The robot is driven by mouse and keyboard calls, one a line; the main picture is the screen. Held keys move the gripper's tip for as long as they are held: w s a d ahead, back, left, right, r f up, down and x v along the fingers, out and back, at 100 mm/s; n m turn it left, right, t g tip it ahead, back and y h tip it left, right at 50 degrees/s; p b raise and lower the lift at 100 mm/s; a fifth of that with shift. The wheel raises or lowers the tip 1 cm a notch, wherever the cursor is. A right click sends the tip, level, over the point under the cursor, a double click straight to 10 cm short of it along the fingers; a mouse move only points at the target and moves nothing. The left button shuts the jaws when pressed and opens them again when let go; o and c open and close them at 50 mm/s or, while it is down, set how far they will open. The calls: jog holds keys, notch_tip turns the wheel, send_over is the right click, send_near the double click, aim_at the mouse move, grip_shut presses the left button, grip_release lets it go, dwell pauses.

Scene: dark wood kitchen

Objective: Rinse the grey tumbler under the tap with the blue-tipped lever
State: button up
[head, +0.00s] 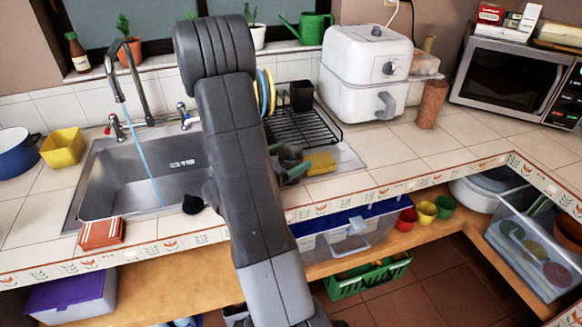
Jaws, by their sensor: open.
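The chrome tap (139,75) stands behind the sink (125,195) at the left. A thin blue stream of water (142,150) falls from its spout into the basin. The blue-tipped lever (184,116) is right of the spout, and a red-tipped lever (115,128) is at its left. My arm crosses the middle of the head view and covers the sink's right side. My gripper is hidden behind it, so its hold does not show. I cannot make out the grey tumbler for certain. A dark grey-green shape (291,157) shows partly beside my arm, too unclear to name.
A black dish rack (312,128) holds plates and a dark cup (301,96). A yellow sponge (320,163) lies before it. A red-brown sponge (101,233) and a black item (193,204) are at the sink's front. A white appliance (366,70) and microwave (517,80) stand right.

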jog(key=shift+x, duration=1.25)
jog(key=c, duration=1.1)
jog(key=shift+r, duration=0.1)
jog(key=shift+c, duration=0.2)
